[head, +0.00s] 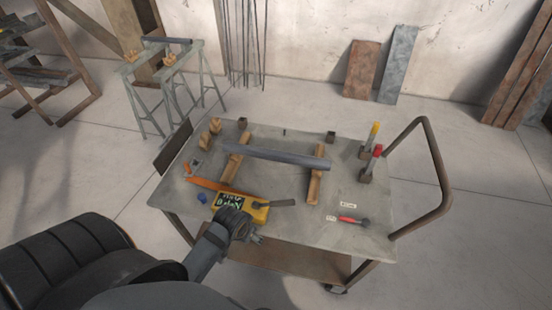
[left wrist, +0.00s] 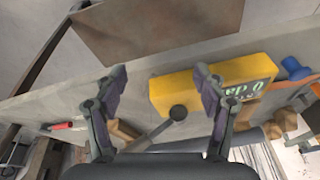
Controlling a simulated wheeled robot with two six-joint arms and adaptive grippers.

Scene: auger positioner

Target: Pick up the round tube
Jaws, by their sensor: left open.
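A long grey round tube (head: 275,157) lies across two wooden supports on top of a cart (head: 350,215). My left gripper (head: 257,237) is over the front part of the cart, on the near side of the tube and apart from it. In the left wrist view its two fingers (left wrist: 160,72) are spread, with nothing held between them. A yellow box with a display (head: 240,207) lies close to the gripper; it also shows in the left wrist view (left wrist: 180,92), partly behind one finger. My right gripper is not in view.
An orange bar (head: 208,186) and a blue piece (head: 201,199) lie left of the yellow box. A red-handled tool (head: 352,220) lies at the front right. Upright red and yellow tools stand at the back right. A sawhorse stand (head: 158,95) is behind the cart.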

